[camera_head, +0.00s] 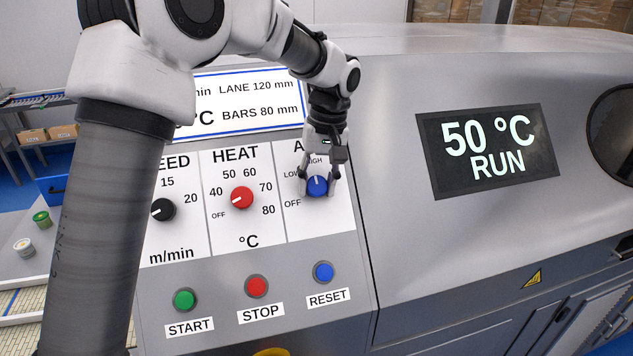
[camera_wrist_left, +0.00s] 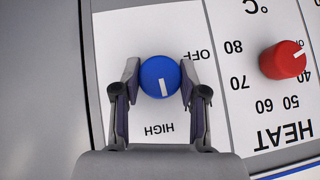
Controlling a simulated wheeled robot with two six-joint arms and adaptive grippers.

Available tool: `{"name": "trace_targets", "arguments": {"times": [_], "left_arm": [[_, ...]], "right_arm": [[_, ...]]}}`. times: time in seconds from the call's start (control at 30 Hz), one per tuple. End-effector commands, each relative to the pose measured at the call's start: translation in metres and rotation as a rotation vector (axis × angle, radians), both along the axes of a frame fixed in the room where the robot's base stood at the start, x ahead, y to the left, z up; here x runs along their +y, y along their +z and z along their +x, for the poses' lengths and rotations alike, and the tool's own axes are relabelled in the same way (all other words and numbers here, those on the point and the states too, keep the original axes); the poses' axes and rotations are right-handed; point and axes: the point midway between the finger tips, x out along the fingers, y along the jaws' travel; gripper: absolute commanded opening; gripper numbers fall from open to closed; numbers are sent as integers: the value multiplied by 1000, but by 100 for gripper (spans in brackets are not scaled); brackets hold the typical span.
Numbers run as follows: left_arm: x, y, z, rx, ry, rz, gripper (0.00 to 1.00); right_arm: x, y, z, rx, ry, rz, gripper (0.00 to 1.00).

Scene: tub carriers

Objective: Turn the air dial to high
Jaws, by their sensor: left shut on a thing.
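The blue air dial (camera_head: 317,187) sits on the right-hand white panel of the machine, under a partly covered label. Its white mark points up toward HIGH in the head view. In the left wrist view the blue dial (camera_wrist_left: 160,77) has its mark pointing down toward the upside-down word HIGH (camera_wrist_left: 160,130). My left gripper (camera_head: 318,188) is shut on the dial, one finger on each side; it also shows in the left wrist view (camera_wrist_left: 159,82). LOW and OFF show left of the dial in the head view. My right gripper is not in view.
The red heat dial (camera_head: 242,198) and black speed dial (camera_head: 163,210) stand to the left. Green START (camera_head: 184,299), red STOP (camera_head: 256,286) and blue RESET (camera_head: 323,271) buttons lie below. A display (camera_head: 487,150) at the right reads 50 °C RUN.

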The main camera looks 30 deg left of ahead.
Motion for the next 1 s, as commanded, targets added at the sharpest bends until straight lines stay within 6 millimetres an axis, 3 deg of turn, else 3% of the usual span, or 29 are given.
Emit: {"name": "trace_targets", "arguments": {"times": [0.6, 1.0], "left_arm": [[-3, -3, 1, 324, -376, 271, 8], [-3, -2, 1, 433, -512, 368, 7]], "right_arm": [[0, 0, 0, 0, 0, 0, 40], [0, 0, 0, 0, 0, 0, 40]]}}
